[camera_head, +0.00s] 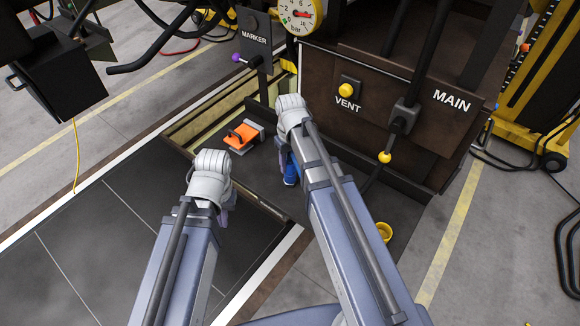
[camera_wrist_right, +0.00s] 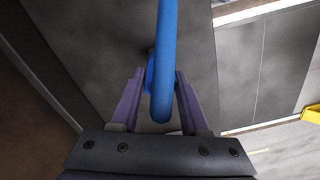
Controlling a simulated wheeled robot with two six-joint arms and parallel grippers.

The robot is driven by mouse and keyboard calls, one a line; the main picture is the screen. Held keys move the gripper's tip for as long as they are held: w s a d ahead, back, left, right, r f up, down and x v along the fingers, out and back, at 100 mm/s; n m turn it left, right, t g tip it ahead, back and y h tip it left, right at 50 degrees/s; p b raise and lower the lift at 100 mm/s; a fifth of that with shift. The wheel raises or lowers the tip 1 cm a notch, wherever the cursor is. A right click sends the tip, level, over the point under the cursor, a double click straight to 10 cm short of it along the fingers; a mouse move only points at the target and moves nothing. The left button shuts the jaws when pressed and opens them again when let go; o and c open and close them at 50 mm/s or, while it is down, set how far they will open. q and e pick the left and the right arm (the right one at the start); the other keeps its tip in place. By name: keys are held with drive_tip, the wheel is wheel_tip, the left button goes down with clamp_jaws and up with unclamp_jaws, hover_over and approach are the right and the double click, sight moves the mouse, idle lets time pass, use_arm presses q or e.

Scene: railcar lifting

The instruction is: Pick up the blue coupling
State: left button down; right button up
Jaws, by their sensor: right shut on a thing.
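The blue coupling (camera_head: 291,172) is in the head view, partly hidden behind my right arm, low in front of the dark railcar panel. In the right wrist view the blue coupling (camera_wrist_right: 164,45) is a thick rounded blue piece running up between the two purple fingers. My right gripper (camera_wrist_right: 160,85) is shut on it, with a finger on each side. My left gripper (camera_head: 228,203) is to the left, apart from the coupling, above the dark floor plates. Its fingers are mostly hidden by its own wrist.
An orange block (camera_head: 243,137) sits on the ledge between my two wrists. The brown panel (camera_head: 400,130) carries a yellow VENT knob (camera_head: 346,90) and a MAIN lever with a yellow ball (camera_head: 385,157). A yellow ring (camera_head: 384,232) lies right of my right arm. A pressure gauge (camera_head: 300,14) is above.

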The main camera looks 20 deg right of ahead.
clamp_jaws()
idle(0.5)
wheel_tip(320, 180, up, 10)
drive_tip(key=p, duration=1)
